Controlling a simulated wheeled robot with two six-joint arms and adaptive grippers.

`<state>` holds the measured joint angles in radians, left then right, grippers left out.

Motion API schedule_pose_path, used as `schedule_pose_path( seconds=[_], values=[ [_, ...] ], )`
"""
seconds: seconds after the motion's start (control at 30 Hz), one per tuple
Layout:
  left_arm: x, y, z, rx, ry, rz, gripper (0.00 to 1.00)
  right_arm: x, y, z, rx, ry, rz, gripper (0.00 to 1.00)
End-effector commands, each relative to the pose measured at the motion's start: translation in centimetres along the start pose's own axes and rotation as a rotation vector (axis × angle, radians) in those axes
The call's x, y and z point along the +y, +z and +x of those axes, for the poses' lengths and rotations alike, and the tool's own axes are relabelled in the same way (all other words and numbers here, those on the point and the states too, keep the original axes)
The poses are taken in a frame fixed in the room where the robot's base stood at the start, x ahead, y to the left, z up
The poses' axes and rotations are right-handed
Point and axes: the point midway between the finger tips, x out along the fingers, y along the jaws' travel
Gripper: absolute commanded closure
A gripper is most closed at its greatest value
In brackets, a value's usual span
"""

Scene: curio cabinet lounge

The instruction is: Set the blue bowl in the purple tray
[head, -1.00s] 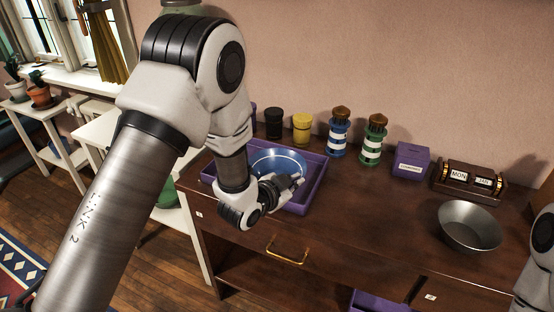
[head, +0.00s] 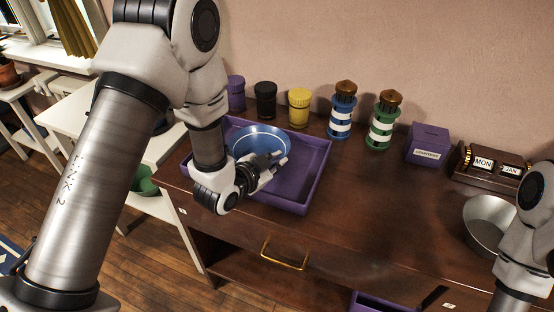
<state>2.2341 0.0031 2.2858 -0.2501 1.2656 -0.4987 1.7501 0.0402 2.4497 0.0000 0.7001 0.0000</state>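The blue bowl (head: 258,138) sits upright in the left part of the purple tray (head: 305,190) on the dark wooden cabinet top. My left gripper (head: 278,168) is low over the tray, at the near right side of the bowl. Its fingertips show apart, with nothing seen between them. It covers part of the bowl's near side, and I cannot tell whether it touches the rim. Part of my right arm shows at the right edge, but its gripper is out of view.
Behind the tray stand purple (head: 236,94), black (head: 265,100) and yellow (head: 299,107) jars. Blue (head: 341,110) and green (head: 383,120) striped lighthouses, a purple box (head: 428,144) and a calendar block (head: 490,163) stand farther right. A metal bowl (head: 487,222) is near my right arm. The cabinet's middle is clear.

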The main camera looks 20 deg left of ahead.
Motion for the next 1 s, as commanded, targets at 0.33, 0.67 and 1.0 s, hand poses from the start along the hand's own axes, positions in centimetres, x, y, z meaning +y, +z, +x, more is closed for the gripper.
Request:
schedule_pose_path(
  seconds=[0.33,0.67,1.0],
  values=[
    [0.0,0.0,-0.1,0.0,0.0,0.0,0.69,0.0,0.0,0.0,0.0,0.0,0.0,0.6],
    [0.0,0.1,-6.1,-0.001,-0.001,-0.006,0.69,0.0,0.0,0.6,0.0,0.0,0.0,0.6],
    [-0.5,-0.9,-10.4,-0.005,0.003,-0.004,0.69,-0.1,0.0,-9.0,0.0,0.0,0.0,0.6]
  ],
)
